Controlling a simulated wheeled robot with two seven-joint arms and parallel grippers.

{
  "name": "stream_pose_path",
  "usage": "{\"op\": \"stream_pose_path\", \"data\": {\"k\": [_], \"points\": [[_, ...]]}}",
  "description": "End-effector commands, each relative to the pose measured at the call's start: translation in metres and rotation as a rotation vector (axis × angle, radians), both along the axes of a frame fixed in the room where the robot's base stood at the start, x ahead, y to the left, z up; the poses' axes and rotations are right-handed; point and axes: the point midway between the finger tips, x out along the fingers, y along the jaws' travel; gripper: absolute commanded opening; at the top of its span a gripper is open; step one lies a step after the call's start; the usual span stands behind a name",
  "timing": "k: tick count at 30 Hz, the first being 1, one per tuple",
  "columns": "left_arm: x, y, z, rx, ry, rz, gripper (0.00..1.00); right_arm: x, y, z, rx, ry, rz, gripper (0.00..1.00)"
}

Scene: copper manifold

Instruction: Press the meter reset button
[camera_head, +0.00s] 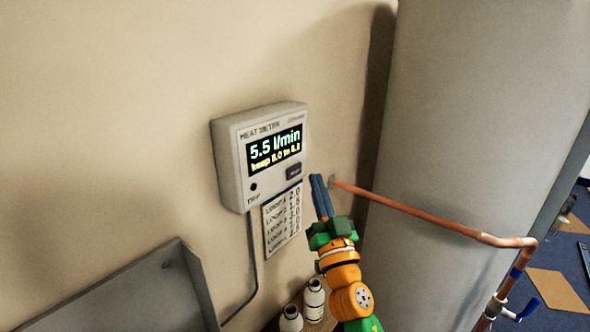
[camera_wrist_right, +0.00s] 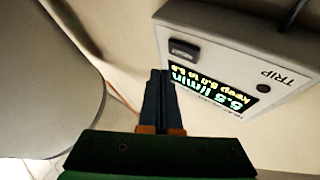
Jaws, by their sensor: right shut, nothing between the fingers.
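The heat meter (camera_head: 229,150) is a pale box on the wall, its lit display reading 5.5 l/min. A dark rectangular button (camera_head: 294,172) sits at the lower right of its face; its label is too small to read. The button also shows in the right wrist view (camera_wrist_right: 184,50). A round dark spot marked TRIP (camera_head: 253,187) is at the lower left. My right gripper (camera_head: 317,181) is shut and empty, its blue fingers just right of the meter. In the wrist view the fingertips (camera_wrist_right: 159,74) appear beside the button, apart from it. My left gripper is not in view.
A loop list card (camera_head: 282,220) hangs below the meter, beside a cable (camera_head: 252,255). A large grey cylinder (camera_head: 460,120) and a copper pipe (camera_head: 430,216) are to the right. White bottles (camera_head: 314,298) stand below. A grey panel (camera_head: 140,295) is at lower left.

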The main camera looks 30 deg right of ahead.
Motion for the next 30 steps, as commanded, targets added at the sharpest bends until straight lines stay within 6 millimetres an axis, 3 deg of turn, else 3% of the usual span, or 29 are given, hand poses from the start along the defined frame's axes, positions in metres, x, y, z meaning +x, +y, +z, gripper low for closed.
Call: {"op": "stream_pose_path", "data": {"k": [9,30], "points": [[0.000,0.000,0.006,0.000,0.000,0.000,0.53,-0.025,-0.010,0.000,-0.001,0.001,0.001,0.00],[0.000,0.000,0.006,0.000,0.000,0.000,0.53,-0.026,-0.010,0.000,-0.001,0.000,0.001,0.00]]}}
